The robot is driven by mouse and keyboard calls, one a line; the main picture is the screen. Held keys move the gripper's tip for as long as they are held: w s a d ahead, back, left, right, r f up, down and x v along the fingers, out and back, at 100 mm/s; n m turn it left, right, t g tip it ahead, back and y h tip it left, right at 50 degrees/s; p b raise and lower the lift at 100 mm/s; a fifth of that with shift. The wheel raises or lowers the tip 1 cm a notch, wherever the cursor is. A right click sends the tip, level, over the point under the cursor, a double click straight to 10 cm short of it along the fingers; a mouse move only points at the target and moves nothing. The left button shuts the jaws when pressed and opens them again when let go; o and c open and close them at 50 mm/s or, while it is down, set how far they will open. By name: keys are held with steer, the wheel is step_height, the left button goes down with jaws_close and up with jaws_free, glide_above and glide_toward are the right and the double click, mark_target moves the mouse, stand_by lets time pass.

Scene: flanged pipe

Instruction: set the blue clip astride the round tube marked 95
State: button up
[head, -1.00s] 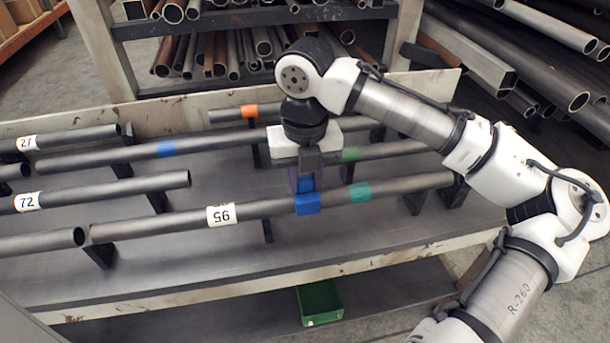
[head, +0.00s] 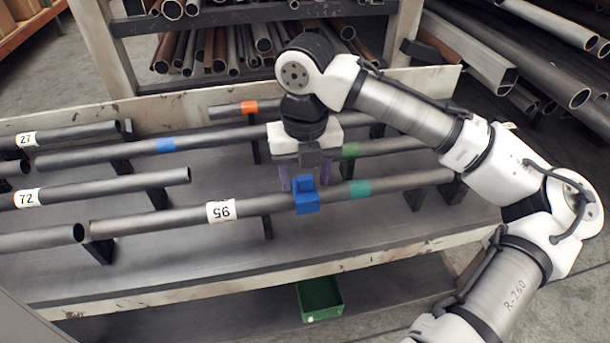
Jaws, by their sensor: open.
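The round tube marked 95 (head: 165,222) lies across the bench rack, in front of the other long tubes. Its white label (head: 221,212) reads 95 upside down. The blue clip (head: 307,200) sits astride this tube, right of the label and left of a teal band (head: 359,189). Its raised blue tab stands on top. My gripper (head: 305,183) is open, with its fingers just behind and above the clip. The fingers look apart from the clip, though I cannot tell whether one touches it. The clip's far side is hidden.
Tubes marked 72 (head: 110,187) and 27 (head: 75,134) lie to the left. A tube with a flat blue band (head: 166,146) runs behind. A green bin (head: 320,298) stands on the lower shelf. Black supports rise between the tubes.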

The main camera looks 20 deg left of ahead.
mark_target(305, 178)
step_height(305, 178, up, 13)
steer(key=p, duration=0.1)
stand_by(0.7)
